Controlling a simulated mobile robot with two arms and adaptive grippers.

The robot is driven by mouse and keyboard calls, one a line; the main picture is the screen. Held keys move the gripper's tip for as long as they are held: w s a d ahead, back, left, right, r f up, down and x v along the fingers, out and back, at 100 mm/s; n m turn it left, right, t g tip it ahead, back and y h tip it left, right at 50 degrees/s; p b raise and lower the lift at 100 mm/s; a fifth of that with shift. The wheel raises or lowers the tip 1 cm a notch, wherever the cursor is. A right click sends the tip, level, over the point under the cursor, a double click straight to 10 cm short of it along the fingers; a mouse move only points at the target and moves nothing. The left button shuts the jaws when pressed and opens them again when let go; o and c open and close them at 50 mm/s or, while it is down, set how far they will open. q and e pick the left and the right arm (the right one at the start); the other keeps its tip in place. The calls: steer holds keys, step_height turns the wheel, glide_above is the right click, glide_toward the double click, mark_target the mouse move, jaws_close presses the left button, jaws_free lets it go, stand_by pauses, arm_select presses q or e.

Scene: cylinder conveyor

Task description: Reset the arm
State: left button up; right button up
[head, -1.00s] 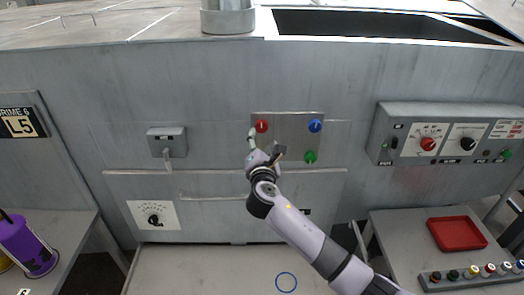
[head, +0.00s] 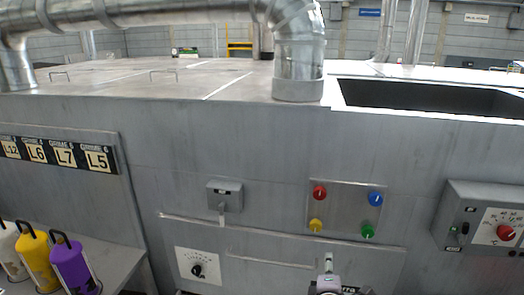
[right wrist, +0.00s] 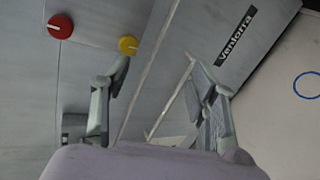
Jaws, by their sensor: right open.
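My right gripper (right wrist: 165,95) is open and empty in the right wrist view, its two fingers spread in front of the grey machine front. In the head view only the top of my right gripper (head: 328,268) shows at the bottom edge, below the button panel (head: 340,192). That panel carries a red knob (head: 319,192), a blue knob (head: 376,198), a yellow knob (head: 316,225) and a green knob (head: 368,230). The red knob (right wrist: 60,26) and yellow knob (right wrist: 128,44) also show in the right wrist view, beyond the left finger. My left gripper is not in view.
A dial plate (head: 198,269) and a switch box (head: 225,195) are left of the panel. A control box (head: 490,222) juts out at the right. Yellow (head: 38,260) and purple (head: 75,268) canisters stand on a side table at the left. A handle rail (head: 270,261) runs below the panel.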

steer(key=s+f+m+g+y, duration=0.25)
steer(key=s+f+m, duration=0.2)
steer(key=s, duration=0.65)
steer(key=s+f+m+g+y, duration=0.1)
steer(key=s+f+m+g, duration=0.3)
steer(key=s, duration=0.6)
steer(key=s+f+m+g+y, duration=0.1)
steer(key=s+f+m+g, duration=0.2)
steer(key=s+m, duration=0.55)
steer(key=s+f+n+g+b, duration=0.15)
steer(key=f+b, duration=0.25)
steer(key=f, duration=1.2)
steer(key=s+f+n+b, duration=0.15)
steer(key=f+b, duration=0.25)
steer(key=f, duration=1.2)
arm_select(q)
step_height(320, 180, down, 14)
steer(key=b, duration=0.6)
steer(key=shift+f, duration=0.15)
arm_select(e)
steer(key=s+d+f, duration=0.1)
steer(key=s+f, duration=0.8)
steer(key=f, duration=0.3)
steer(key=s+d+f, duration=0.1)
steer(key=s+f, duration=0.7)
steer(key=f, duration=0.3)
steer(key=shift+s+f+g, duration=0.35)
steer(key=shift+s+g, duration=0.05)
